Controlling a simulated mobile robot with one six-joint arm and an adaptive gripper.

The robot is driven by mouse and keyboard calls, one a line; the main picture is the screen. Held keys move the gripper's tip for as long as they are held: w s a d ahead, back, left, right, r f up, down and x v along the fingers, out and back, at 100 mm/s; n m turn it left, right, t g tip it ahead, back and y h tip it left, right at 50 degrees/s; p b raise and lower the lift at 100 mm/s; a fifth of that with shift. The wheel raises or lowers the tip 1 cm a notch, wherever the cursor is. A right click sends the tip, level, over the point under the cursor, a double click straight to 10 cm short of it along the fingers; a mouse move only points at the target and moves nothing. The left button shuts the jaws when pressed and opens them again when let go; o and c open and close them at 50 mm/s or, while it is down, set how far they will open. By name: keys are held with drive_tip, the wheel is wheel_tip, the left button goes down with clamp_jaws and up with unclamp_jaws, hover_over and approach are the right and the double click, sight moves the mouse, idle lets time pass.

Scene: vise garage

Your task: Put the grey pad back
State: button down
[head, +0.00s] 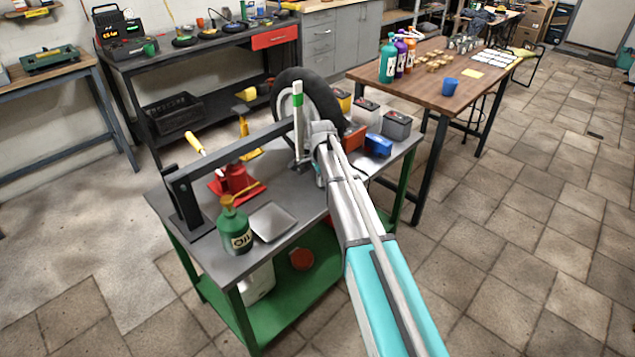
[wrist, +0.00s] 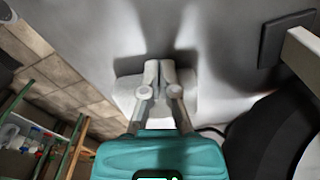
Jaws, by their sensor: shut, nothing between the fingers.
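A flat grey square pad (head: 273,221) lies on the grey top of the green-framed bench, beside the green oil bottle (head: 235,226). I cannot tell for sure that it is the task's pad. My gripper is hidden behind my arm in the head view. In the wrist view my gripper (wrist: 164,68) is shut and empty, its fingers together over a light grey surface. A pale block (wrist: 124,92) shows behind the fingers; I cannot tell what it is or whether they touch it.
A wheel with a black tyre (head: 322,97) and a white post with a green band (head: 298,118) stand close to my arm. A dark beam frame (head: 183,196), a red jack (head: 236,180) and a blue box (head: 378,145) share the bench. Open floor lies right.

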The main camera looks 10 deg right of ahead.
drive_tip(key=shift+a, duration=0.1)
drive_tip(key=shift+a, duration=0.15)
drive_tip(key=shift+s+a, duration=0.35)
drive_tip(key=shift+a, duration=0.4)
drive_tip(key=shift+s+a+r+p, duration=0.15)
drive_tip(key=shift+a+r+p, duration=0.2)
drive_tip(key=shift+a, duration=0.15)
drive_tip(key=shift+s+a+r+p, duration=0.15)
drive_tip(key=shift+a+r+p, duration=0.15)
drive_tip(key=shift+a, duration=0.15)
wheel_tip(320, 180, up, 9)
drive_tip(key=p, duration=0.8)
drive_tip(key=shift+f+p, duration=0.2)
drive_tip(key=shift+p, duration=0.15)
drive_tip(key=shift+s+d+n, duration=0.25)
drive_tip(key=shift+s+n, duration=0.75)
